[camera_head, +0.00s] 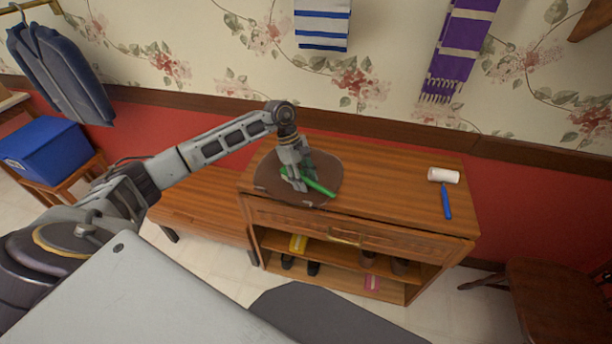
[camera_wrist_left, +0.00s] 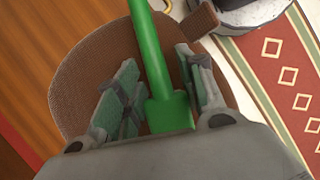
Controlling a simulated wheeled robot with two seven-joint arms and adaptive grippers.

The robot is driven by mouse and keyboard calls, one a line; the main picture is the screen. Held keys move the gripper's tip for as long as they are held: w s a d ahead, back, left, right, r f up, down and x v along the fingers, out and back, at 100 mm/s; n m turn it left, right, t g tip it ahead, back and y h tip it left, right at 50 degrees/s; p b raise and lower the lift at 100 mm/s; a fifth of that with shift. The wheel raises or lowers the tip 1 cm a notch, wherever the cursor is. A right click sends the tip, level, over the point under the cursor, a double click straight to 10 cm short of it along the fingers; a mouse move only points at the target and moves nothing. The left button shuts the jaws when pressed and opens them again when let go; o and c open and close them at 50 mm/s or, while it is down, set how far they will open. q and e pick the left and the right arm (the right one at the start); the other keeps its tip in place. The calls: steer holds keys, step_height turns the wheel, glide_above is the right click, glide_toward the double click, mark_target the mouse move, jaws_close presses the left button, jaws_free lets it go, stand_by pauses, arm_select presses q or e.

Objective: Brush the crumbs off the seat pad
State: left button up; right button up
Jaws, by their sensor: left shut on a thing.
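A round brown seat pad (camera_head: 332,163) lies on the left part of the wooden cabinet top. My left gripper (camera_head: 294,181) is over the pad, shut on a green brush (camera_head: 322,187) whose handle points to the lower right in the head view. In the left wrist view the green brush (camera_wrist_left: 152,55) sits between the two fingers (camera_wrist_left: 160,98), with the brown pad (camera_wrist_left: 85,75) behind it. The brush's bristles are hidden, and I cannot tell whether it touches the pad. No crumbs can be made out. My right gripper is not in view.
A lint roller with a white head (camera_head: 443,175) and blue handle (camera_head: 446,201) lies on the right of the cabinet top (camera_head: 390,190). The top between pad and roller is clear. Shoes (camera_head: 300,264) stand on the shelves below. A chair (camera_head: 545,290) is at the right.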

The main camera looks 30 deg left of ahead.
arm_select(q)
steer(key=shift+s+r, duration=0.1)
steer(key=shift+s, duration=0.15)
steer(key=shift+r+p, duration=1.35)
steer(key=shift+r, duration=1.6)
steer(key=shift+r, duration=0.1)
steer(key=shift+r+p, duration=0.4)
steer(key=shift+r, duration=1.05)
